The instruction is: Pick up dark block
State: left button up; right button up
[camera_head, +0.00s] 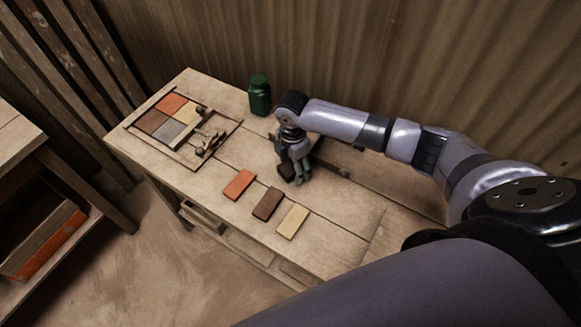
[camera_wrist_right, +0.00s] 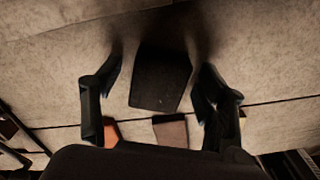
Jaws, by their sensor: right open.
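The dark block (camera_wrist_right: 160,78) lies on the wooden bench, between the two fingers of my right gripper (camera_wrist_right: 160,95) in the wrist view. Bench shows on both sides of the block, and the fingers look apart from it. In the head view my right gripper (camera_head: 297,171) points down over the block (camera_head: 285,171), hiding part of it. My right gripper is open and holds nothing. My left gripper is not in view.
Orange (camera_head: 239,185), brown (camera_head: 267,204) and cream (camera_head: 293,221) tiles lie in a row near the bench's front edge. A framed tray (camera_head: 148,135) of colored tiles is at left. A green jar (camera_head: 259,95) stands behind. Bare bench (camera_head: 345,230) lies at right.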

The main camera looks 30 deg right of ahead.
aim_at(292, 166)
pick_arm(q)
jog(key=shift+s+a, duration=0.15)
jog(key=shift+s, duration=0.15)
pick_arm(e)
jog(key=shift+f, duration=0.15)
jog(key=c, duration=1.4)
jog(key=shift+o, duration=0.2)
pick_arm(q)
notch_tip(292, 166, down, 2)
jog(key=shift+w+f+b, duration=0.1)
jog(key=shift+b, duration=0.95)
pick_arm(e)
notch_tip(292, 166, up, 20)
jog(key=o, duration=0.7)
jog(key=c, duration=0.5)
